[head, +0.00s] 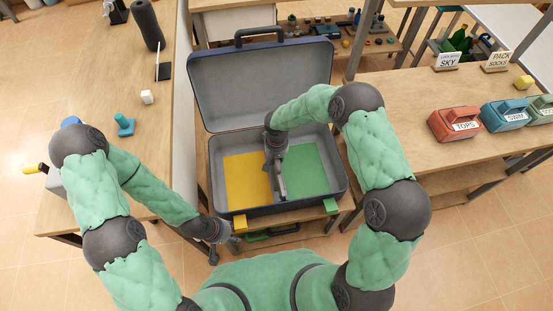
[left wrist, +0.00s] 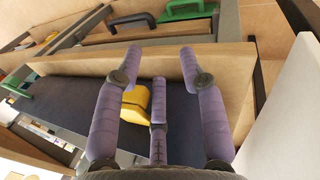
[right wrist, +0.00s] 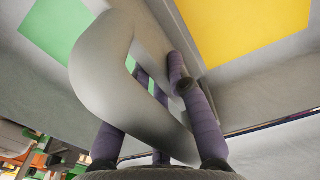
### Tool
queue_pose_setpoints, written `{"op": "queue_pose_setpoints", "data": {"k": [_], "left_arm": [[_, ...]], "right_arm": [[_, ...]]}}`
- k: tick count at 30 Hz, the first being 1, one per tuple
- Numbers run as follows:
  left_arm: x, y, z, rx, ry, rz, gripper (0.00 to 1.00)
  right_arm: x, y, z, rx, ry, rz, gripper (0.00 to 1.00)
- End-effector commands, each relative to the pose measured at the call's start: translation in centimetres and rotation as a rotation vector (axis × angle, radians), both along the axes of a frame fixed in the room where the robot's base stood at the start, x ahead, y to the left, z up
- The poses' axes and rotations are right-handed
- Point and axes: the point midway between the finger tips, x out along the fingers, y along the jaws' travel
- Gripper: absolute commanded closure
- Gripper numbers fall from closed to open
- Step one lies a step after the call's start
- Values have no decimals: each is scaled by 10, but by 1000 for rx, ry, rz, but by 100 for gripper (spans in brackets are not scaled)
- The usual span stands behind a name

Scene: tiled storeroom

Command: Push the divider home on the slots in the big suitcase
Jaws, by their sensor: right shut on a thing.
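The big suitcase (head: 340,188) stands open, its lid (head: 255,80) leaning back. Its floor shows a yellow panel (head: 245,178) on the left and a green panel (head: 303,170) on the right. The grey divider (right wrist: 160,35) stands between the two panels, mostly hidden by my right gripper in the head view. My right gripper (head: 280,190) is shut on the divider's thick looped handle (right wrist: 98,60). Whether the divider's lower edge sits in the slots cannot be seen. My left gripper (head: 228,247) is open and empty, low outside the suitcase's front left corner; its spread fingers show in the left wrist view (left wrist: 158,65).
A yellow tab (head: 239,222) and a green tab (head: 331,206) stick out at the suitcase's front. Red (head: 455,123) and blue (head: 504,114) labelled boxes stand on the right table. The left table (head: 150,185) holds small objects, and a pale panel (head: 184,100) edges it.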

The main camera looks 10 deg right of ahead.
Motion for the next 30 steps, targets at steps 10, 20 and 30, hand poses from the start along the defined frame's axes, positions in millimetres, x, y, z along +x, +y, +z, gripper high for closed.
{"op": "queue_pose_setpoints", "data": {"k": [10, 20, 30], "left_arm": [[0, 0, -7, 0, 1, -1, 60], [0, 0, -12, 0, 0, 0, 60], [0, 0, -18, 0, -1, 0, 60]], "right_arm": [[0, 0, -8, 0, -1, 0, 100], [0, 0, -15, 0, -1, 0, 100], [0, 0, -22, 0, -1, 0, 100]]}}
